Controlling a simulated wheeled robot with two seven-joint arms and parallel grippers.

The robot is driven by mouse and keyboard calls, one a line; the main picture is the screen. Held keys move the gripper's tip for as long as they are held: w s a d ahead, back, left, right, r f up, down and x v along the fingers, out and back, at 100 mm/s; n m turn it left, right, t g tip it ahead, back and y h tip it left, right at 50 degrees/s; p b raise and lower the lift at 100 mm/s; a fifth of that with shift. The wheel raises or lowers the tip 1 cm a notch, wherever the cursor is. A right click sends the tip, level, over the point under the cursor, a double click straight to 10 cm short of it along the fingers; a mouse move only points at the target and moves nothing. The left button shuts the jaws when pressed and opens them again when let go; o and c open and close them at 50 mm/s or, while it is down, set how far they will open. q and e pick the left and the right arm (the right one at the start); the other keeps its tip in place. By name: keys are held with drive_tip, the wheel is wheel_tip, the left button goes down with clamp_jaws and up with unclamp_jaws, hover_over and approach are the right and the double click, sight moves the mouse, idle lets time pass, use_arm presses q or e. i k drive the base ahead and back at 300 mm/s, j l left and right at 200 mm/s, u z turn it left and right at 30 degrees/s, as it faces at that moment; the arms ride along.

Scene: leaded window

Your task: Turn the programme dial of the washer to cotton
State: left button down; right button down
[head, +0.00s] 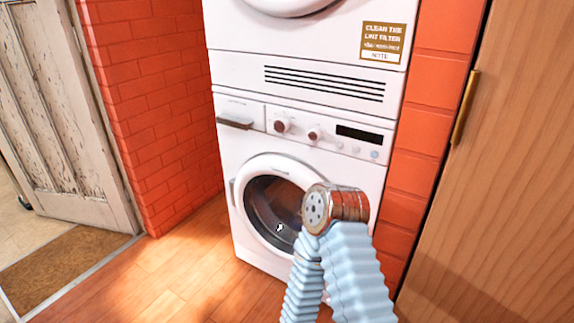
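The white washer (228,160) stands against the brick wall, below another white machine. Its control panel has two dark round knobs, a left knob (282,126) and a right knob (314,134). I cannot tell which is the programme dial, and their markings are too small to read. A dark display (359,134) and small buttons sit to their right. The round door of the washer is partly covered by a light blue ribbed arm with a metal joint, which looks like mine. Neither gripper can be made out, and nothing is seen touching the knobs.
The upper machine (232,70) has a vent and a brown lint-filter notice (383,42). A wooden cabinet door (510,170) with a brass handle stands close on the right. A worn white door (60,110) and a brown mat (65,262) are at left. The wooden floor (185,275) before the washer's left side is clear.

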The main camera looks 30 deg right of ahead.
sight(282, 124)
drive_tip(key=i+j+z, duration=0.8)
drive_tip(key=z, duration=0.2)
drive_tip(key=i+j+z, duration=0.25)
drive_tip(key=j+z, duration=0.25)
drive_tip(key=j, duration=0.25)
drive_tip(key=i+j+z, duration=0.1)
drive_tip(key=j+z, duration=0.4)
drive_tip(key=j, duration=0.2)
drive_tip(key=j+z, duration=0.5)
drive_tip(key=j, duration=0.25)
drive_tip(key=k+j+z, duration=0.2)
drive_tip(key=j+z, duration=0.3)
drive_tip(key=j, duration=0.2)
